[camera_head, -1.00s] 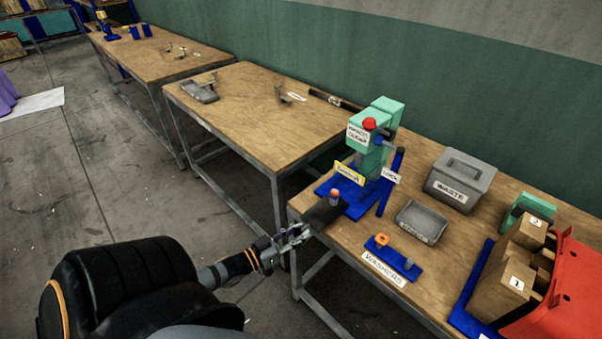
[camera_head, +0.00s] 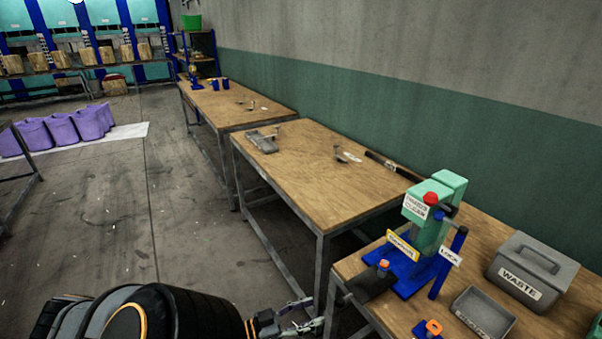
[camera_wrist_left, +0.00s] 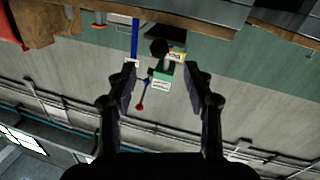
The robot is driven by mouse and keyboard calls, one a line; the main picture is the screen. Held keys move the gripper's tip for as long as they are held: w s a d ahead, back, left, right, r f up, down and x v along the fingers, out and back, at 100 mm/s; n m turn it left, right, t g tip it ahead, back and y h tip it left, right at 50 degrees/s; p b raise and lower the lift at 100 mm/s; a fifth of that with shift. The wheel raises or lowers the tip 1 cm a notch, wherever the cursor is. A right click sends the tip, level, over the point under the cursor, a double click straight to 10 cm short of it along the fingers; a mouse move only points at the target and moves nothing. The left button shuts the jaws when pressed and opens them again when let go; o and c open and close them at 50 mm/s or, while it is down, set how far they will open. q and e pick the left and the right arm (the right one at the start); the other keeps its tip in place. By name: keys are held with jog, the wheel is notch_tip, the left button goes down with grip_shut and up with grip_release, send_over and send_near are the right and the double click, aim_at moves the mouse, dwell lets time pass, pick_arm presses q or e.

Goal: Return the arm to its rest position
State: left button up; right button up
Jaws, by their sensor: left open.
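My left arm comes in at the bottom of the head view. Its gripper (camera_head: 300,316) is low beside the front left edge of the press table, empty. The left wrist view shows its two fingers (camera_wrist_left: 160,85) spread apart with nothing between them. The green press (camera_head: 430,215) with a red knob and blue base stands on that table. It also shows beyond the fingers in the wrist view (camera_wrist_left: 164,72), upside down. My right gripper does not show.
Two further wooden tables (camera_head: 300,175) (camera_head: 225,105) line the wall. Open floor (camera_head: 180,220) lies to the left, with purple bins (camera_head: 62,132) beyond.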

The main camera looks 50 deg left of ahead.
pick_arm(q)
jog(key=v, duration=0.2)
jog(key=shift+s, duration=0.35)
jog(key=s+a+f+g+y, duration=0.2)
jog(key=f, duration=0.6)
jog(key=s+a+f+n+g+y, duration=0.1)
jog(key=s+a+f+g+y, duration=0.15)
jog(key=f, duration=0.65)
jog(key=s+a+f+g+y, duration=0.2)
jog(key=a+f+g, duration=0.1)
jog(key=f, duration=0.5)
jog(key=s+d+f+g, duration=0.8)
jog(key=s+d+f, duration=0.5)
jog(key=d+f, duration=0.2)
notch_tip(320, 180, down, 2)
jog(key=shift+d+f+g+h, duration=0.1)
jog(key=shift+d+g+h, duration=0.2)
jog(key=shift+g+h, duration=0.05)
jog(key=shift+w, duration=0.1)
jog(key=shift+c, duration=0.2)
